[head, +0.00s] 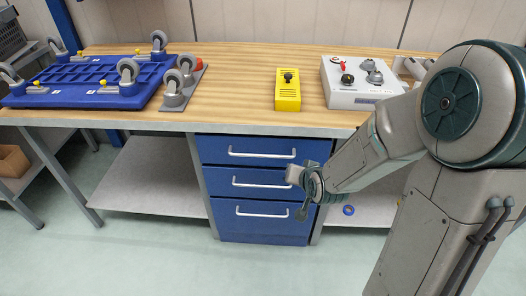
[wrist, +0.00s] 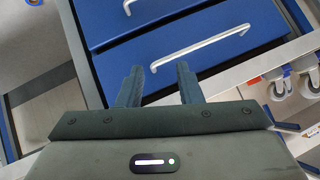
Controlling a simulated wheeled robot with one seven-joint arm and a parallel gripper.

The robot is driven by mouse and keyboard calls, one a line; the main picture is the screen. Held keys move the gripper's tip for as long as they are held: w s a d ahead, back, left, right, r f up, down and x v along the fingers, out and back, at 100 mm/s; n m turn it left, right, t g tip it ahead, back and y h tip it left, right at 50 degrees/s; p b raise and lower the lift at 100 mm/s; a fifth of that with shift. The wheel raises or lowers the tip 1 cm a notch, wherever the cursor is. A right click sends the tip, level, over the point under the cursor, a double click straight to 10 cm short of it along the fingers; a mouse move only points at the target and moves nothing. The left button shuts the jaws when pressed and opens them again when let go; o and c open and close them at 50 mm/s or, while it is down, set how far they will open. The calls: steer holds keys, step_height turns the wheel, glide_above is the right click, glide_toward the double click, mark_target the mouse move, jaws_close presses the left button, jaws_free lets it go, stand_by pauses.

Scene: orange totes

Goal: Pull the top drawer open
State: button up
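The blue cabinet under the workbench has three drawers, all closed flush. The top drawer (head: 225,148) has a pale horizontal bar handle (head: 262,153). In the wrist view the drawer nearest the bench edge looks like the top drawer (wrist: 220,65); its handle (wrist: 200,48) lies beyond my fingertips. My gripper (head: 303,190) is in front of the cabinet's right side, lower than and to the right of the top handle. In the wrist view my gripper (wrist: 160,75) has its two fingers apart with nothing between them. The fingers appear clear of the handle.
The middle drawer handle (head: 262,183) and bottom drawer handle (head: 262,212) sit below. The wooden benchtop (head: 235,85) overhangs the cabinet, carrying a blue wheeled frame (head: 95,78), a yellow box (head: 287,95) and a white control box (head: 355,98). The floor in front is clear.

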mark_target(261, 155)
steer(key=w+a+f+m+t+y+b, duration=0.2)
steer(key=a+f+m+t+y+b, duration=0.4)
steer(key=f, duration=0.3)
steer(key=w+a+r+m+t+b, duration=0.1)
steer(key=w, duration=0.3)
steer(key=w+a+m+t+h+b, duration=0.1)
steer(key=w+a+m, duration=0.1)
steer(key=w, duration=0.2)
steer(key=w+a+r+m+t+b, duration=0.1)
steer(key=w+a+m, duration=0.1)
steer(key=w, duration=0.2)
steer(key=shift+w+r+h, duration=0.1)
steer(key=shift+r+h, duration=0.2)
